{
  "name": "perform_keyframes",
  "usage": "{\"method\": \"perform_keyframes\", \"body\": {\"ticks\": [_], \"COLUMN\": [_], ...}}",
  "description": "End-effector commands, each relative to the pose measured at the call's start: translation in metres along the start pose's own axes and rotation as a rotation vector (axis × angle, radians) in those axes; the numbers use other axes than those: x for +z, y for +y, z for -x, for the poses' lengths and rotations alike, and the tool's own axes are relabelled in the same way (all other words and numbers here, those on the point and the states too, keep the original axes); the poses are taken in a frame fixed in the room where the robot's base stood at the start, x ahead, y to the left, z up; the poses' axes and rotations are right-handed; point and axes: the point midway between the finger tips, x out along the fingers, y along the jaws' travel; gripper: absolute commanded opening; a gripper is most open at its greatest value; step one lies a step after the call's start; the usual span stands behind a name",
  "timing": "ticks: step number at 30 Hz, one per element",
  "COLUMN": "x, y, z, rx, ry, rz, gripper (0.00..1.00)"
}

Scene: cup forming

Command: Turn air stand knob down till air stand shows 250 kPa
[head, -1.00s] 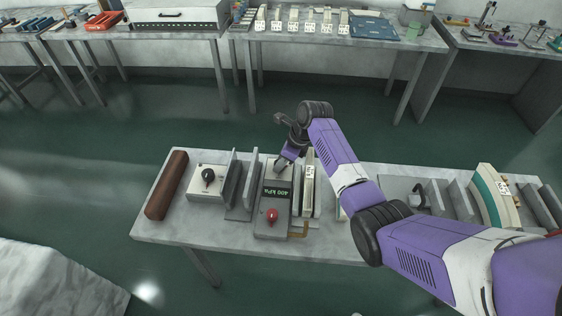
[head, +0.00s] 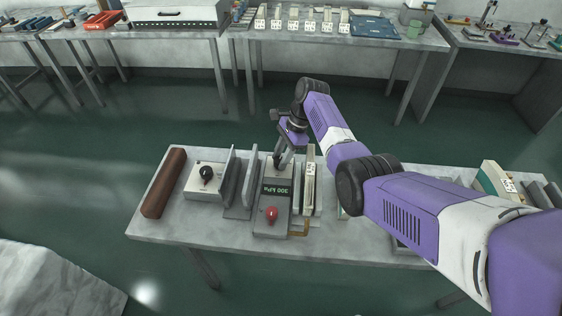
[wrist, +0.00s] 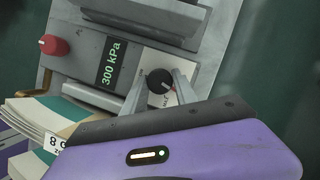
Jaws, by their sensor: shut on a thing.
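The air stand (head: 272,216) is a grey unit on the near table, with a red knob at its near end. Its display (head: 277,190) reads 300 kPa; the same reading shows in the wrist view (wrist: 110,62). The air stand knob (wrist: 161,80) is black and round with a small red mark, on a pale panel. My gripper (wrist: 156,88) is shut on this knob, one finger on each side. In the head view my gripper (head: 284,160) comes down on the far end of the stand and hides the knob.
Upright grey plates (head: 240,187) stand close on the left of the stand. A white box with a black knob (head: 205,178) and a brown roll (head: 164,183) lie further left. A booklet-like stack with a label (head: 309,180) stands close on the right.

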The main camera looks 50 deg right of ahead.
Motion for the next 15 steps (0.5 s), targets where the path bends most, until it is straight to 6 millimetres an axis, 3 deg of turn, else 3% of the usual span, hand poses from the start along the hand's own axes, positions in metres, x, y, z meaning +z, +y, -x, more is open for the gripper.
{"method": "perform_keyframes", "body": {"ticks": [15], "x": [-0.001], "y": [-0.004], "z": [-0.0051], "rx": [0.183], "ry": [0.001], "rz": [0.445], "gripper": [0.0]}}
